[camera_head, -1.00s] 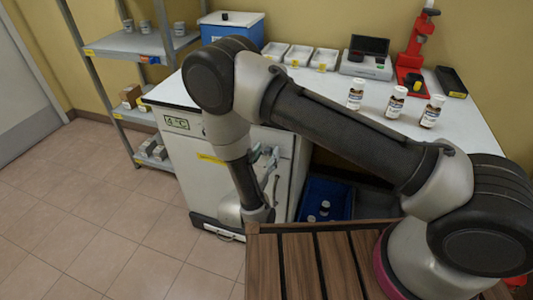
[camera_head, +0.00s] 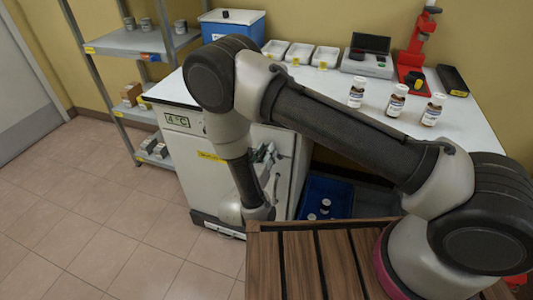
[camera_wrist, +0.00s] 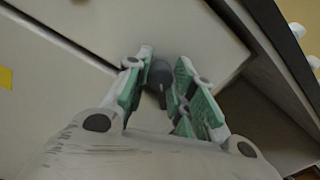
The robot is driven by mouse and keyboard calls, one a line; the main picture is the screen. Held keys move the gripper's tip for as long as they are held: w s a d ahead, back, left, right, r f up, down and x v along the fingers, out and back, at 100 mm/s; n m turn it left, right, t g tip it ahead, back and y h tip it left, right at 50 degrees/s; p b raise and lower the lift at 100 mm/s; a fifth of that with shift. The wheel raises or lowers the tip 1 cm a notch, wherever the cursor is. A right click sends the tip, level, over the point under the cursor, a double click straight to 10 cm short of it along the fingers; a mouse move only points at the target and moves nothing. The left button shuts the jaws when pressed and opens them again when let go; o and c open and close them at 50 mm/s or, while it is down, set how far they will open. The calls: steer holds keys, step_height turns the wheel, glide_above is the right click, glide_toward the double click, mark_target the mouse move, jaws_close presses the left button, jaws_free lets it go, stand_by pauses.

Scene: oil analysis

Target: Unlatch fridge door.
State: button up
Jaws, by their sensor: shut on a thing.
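The fridge (camera_head: 182,165) is a white cabinet under the bench with a 4 °C label and a yellow strip on its front. Its door looks closed in the head view. My gripper (camera_head: 264,153) is at the right side of the fridge front, partly hidden by my own arm. In the wrist view my gripper (camera_wrist: 160,82) has its green-padded fingers on either side of a dark grey handle part (camera_wrist: 160,70) and is shut on it. A pale door face (camera_wrist: 95,35) lies behind. The latch mechanism itself cannot be made out.
A blue bin (camera_head: 326,196) with bottles stands right of the fridge. A slatted wooden surface (camera_head: 300,262) is in front. Several bottles, trays and instruments stand on the white bench (camera_head: 310,88). A metal shelf (camera_head: 120,42) is at left. The tiled floor at left is clear.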

steer(key=n, duration=0.8)
steer(key=shift+f+n, duration=0.1)
steer(key=shift+n, duration=0.3)
steer(key=shift+a, duration=0.1)
steer(key=o, duration=1)
steer(key=shift+o, duration=0.2)
